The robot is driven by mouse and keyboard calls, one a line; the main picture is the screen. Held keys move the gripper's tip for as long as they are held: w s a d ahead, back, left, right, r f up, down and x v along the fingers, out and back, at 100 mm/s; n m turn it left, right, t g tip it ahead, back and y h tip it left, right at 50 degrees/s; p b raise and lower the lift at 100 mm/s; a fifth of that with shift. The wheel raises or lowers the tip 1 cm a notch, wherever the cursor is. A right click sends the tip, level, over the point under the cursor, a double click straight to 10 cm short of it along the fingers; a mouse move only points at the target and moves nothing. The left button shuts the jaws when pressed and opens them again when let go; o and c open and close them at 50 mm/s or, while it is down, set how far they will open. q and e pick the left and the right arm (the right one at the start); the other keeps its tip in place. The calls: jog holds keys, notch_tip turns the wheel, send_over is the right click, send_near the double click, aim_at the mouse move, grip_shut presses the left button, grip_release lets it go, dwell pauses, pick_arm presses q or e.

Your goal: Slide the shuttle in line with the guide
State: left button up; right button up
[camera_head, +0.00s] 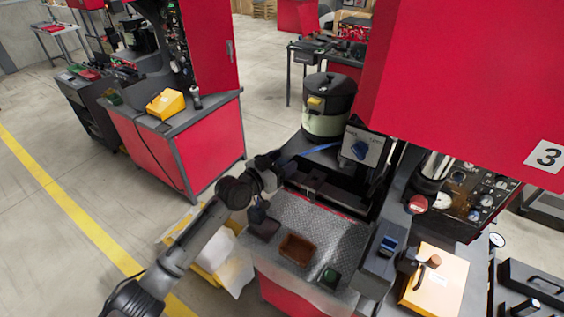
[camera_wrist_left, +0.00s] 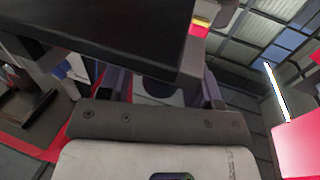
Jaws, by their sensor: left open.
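My left gripper (camera_head: 279,170) is at the left edge of the feeder station, beside the dark slotted rail assembly (camera_head: 325,190); its fingertips are small and partly hidden by the wrist. In the left wrist view the gripper (camera_wrist_left: 162,88) shows two grey fingers standing apart, with nothing clearly held between them. A dark flat part (camera_wrist_left: 100,30) crosses close in front of them. The shuttle and the guide are too small and dark to tell apart within the rail assembly, so I cannot tell how they are aligned. My right gripper is out of view.
The bowl feeder (camera_head: 328,108) stands behind the rails, with a grey control box (camera_head: 366,146) and blue knob at its right. A brown bin (camera_head: 298,249) sits on the metal worktop in front. A large red panel (camera_head: 470,75) overhangs the right side.

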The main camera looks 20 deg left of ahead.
pick_arm(q)
jog(key=b+v, duration=0.1)
jog(key=v, duration=1.3)
jog(key=shift+w, duration=0.1)
